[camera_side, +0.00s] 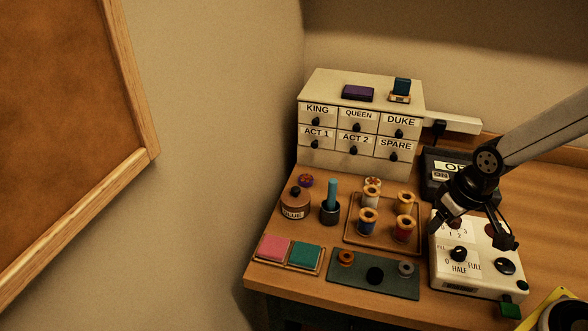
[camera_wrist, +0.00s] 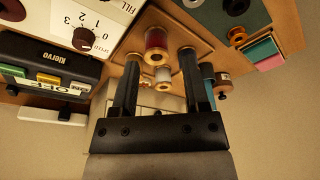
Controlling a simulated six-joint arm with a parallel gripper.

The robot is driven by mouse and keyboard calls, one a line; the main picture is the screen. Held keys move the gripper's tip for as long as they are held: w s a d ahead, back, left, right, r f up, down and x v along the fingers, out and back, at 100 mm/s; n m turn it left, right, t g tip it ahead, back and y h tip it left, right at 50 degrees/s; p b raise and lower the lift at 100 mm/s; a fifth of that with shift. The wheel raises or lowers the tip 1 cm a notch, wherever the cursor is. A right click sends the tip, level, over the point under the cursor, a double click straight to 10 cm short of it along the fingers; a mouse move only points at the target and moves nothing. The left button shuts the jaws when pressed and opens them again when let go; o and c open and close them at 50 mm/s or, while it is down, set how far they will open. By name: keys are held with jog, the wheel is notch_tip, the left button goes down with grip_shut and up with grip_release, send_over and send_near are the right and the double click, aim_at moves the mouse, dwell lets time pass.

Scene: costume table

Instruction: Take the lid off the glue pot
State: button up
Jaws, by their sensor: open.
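The glue pot (camera_side: 294,210) is a squat brown jar with a pale GLUE label, at the left of the table in the side view. Its brown lid (camera_side: 296,195) sits on top with a small dark knob. The pot also shows small in the wrist view (camera_wrist: 222,86), right of the fingers and partly crowded by the teal-handled tool. My gripper (camera_side: 471,236) is open and empty, over the white control box at the right, well away from the pot. Its two dark fingers (camera_wrist: 159,54) stand apart in the wrist view.
A teal-handled tool in a dark cup (camera_side: 330,210) stands just right of the pot. A wooden tray (camera_side: 385,239) of thread spools lies between pot and gripper. A labelled drawer cabinet (camera_side: 350,160) stands behind; pink and teal pads (camera_side: 277,249) lie in front.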

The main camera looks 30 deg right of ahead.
jog(key=shift+o, duration=1)
jog(key=w+a+m+y, duration=0.1)
jog(key=w+a+m, duration=0.3)
jog(key=w+m, duration=0.3)
jog(key=w+a+m+g+y, duration=0.1)
jog(key=w+a+m, duration=0.4)
jog(key=w+m, duration=0.3)
jog(key=w+a+m+y, duration=0.1)
jog(key=w+a+m, duration=0.3)
jog(key=w, duration=0.9)
jog(key=m, duration=0.3)
jog(key=shift+w+a+r+m, duration=0.2)
jog(key=shift+w+r+m, duration=0.05)
jog(key=shift+w+m, duration=0.05)
jog(key=shift+f, duration=0.1)
